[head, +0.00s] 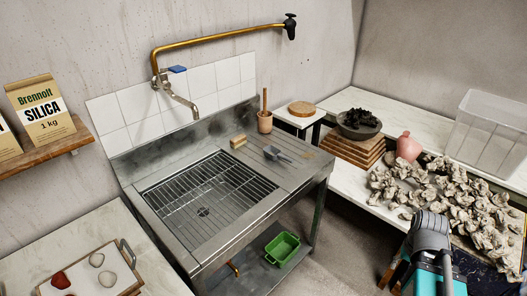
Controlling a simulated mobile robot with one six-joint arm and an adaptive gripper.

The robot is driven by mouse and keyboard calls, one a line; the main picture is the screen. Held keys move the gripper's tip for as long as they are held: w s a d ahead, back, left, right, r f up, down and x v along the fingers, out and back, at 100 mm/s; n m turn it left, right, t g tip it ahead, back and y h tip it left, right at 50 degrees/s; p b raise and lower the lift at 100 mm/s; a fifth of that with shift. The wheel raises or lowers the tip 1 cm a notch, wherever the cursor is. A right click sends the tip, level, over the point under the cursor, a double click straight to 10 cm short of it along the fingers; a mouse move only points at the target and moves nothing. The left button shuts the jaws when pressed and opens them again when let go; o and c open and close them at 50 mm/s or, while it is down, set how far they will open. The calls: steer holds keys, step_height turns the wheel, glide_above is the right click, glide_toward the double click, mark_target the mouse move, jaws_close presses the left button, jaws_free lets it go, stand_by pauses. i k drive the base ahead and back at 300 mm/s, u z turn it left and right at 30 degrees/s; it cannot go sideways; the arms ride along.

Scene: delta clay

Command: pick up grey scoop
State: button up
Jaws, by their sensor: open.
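What looks like the grey scoop (274,153) lies on the ridged drainboard (291,175) of the metal sink unit, to the right of the basin. It is small and dark grey in the head view, and its fine shape is hard to make out. My arm shows at the lower right, in dark grey and teal, well apart from the scoop. My gripper's fingers do not show in this view.
A wooden brush (238,141) and a brown cup (265,122) holding a wooden tool stand near the scoop. A wire rack (208,190) covers the basin. Clay lumps (440,195) and a pink vase (408,147) are on the right table. A green tub (282,250) sits below.

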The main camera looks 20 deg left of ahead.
mark_target(271, 153)
steer(key=u, duration=0.25)
steer(key=i, duration=0.85)
steer(key=u, duration=0.4)
